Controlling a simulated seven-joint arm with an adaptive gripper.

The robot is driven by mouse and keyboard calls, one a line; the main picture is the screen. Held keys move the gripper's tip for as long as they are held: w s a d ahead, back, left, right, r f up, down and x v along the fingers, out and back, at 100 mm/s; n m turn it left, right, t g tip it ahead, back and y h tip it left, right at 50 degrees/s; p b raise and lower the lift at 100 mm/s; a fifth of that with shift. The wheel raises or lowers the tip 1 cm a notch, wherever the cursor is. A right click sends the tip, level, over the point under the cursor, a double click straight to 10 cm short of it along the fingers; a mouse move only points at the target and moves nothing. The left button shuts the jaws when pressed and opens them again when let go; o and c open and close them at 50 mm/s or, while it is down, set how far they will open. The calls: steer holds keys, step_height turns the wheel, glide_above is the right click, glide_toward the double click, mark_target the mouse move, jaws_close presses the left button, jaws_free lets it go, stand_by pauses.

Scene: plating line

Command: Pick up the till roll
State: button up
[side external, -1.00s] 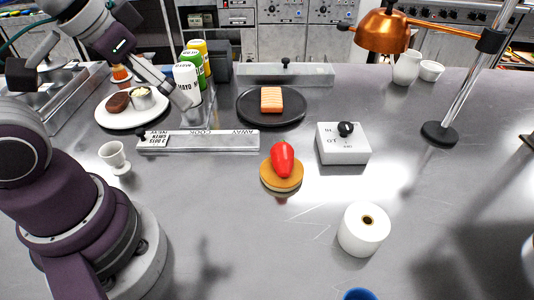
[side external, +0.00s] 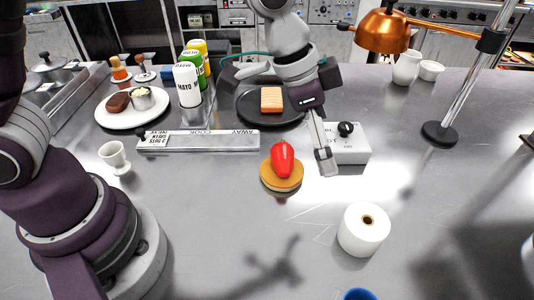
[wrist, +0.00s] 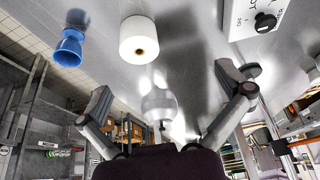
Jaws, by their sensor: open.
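The till roll (side external: 364,230) is a white paper roll with a brown core, standing upright on the steel counter at the right of centre in the side view. In the wrist view the till roll (wrist: 139,40) shows at the top, beyond the fingertips. My gripper (side external: 326,162) is above the counter, in front of the white timer box and right of the red pepper, up and back from the roll. In the wrist view my gripper (wrist: 166,101) has its two fingers spread wide with nothing between them. It does not touch the roll.
The white box with a black knob (side external: 346,152) stands behind the roll. A red pepper-like item (side external: 282,158) sits on a brown round (side external: 281,181) to the left. A blue cup (wrist: 69,47) stands near the roll.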

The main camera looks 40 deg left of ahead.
steer(key=m+g, duration=0.1)
steer(key=m, duration=0.1)
glide_toward(363, 220)
step_height(363, 220, down, 2)
steer(key=shift+h, duration=0.4)
steer(key=x, duration=1)
steer(key=shift+w, duration=0.2)
steer(key=c, duration=1.2)
